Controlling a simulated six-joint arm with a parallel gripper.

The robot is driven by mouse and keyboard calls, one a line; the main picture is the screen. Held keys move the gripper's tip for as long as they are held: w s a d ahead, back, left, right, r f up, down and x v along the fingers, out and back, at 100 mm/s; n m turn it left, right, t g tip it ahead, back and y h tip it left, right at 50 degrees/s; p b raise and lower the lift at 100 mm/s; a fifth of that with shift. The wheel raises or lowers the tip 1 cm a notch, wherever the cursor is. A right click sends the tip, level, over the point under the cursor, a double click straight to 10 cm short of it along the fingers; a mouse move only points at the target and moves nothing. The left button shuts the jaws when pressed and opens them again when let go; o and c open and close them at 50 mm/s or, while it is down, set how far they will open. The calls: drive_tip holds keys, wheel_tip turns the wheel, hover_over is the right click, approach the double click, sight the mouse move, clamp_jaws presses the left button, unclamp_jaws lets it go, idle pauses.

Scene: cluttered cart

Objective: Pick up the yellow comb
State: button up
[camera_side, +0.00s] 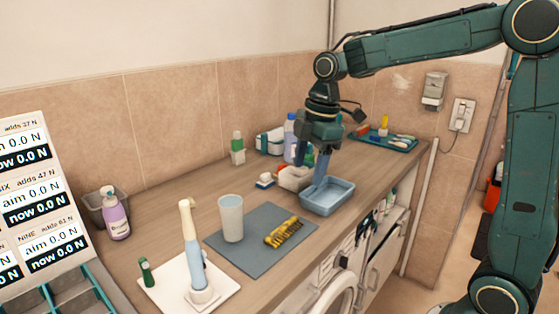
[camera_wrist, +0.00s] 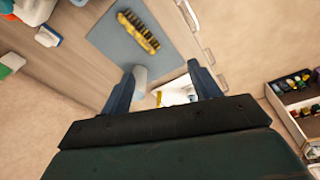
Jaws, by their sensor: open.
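The yellow comb (camera_side: 284,232) lies on the grey mat (camera_side: 238,262) on the counter, near its right part. It has dark markings. In the wrist view the comb (camera_wrist: 138,32) lies on the mat at the top, beyond my fingertips and left of centre. My gripper (camera_side: 309,172) is open, above and beside the blue tray, back and right of the comb and apart from it. In the wrist view my two fingers (camera_wrist: 161,72) stand apart with nothing held between them. Nothing covers the comb.
A pale cup (camera_side: 231,218) stands on the mat left of the comb. An electric toothbrush (camera_side: 192,250) stands on a white tray in front. The blue tray (camera_side: 343,204) is below my gripper. Bottles and boxes line the wall. The counter's front edge is close to the mat.

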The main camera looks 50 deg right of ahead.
drive_tip(key=w+d+f+n+g, duration=0.1)
drive_tip(key=w+d+f+n, duration=0.2)
drive_tip(key=w+f+n, duration=0.2)
drive_tip(key=shift+w+f+y, duration=0.3)
drive_tip(key=shift+w+f, duration=0.35)
drive_tip(key=shift+w, duration=0.5)
hover_over(285, 231)
drive_tip(key=d, duration=0.1)
drive_tip(key=shift+f, duration=4.25)
drive_tip(key=shift+f, duration=0.15)
drive_tip(key=shift+a+f, duration=0.2)
drive_tip(key=shift+f, duration=1)
drive_tip(key=shift+a+f, duration=0.15)
drive_tip(key=shift+f, duration=1.05)
drive_tip(key=c, duration=1.1)
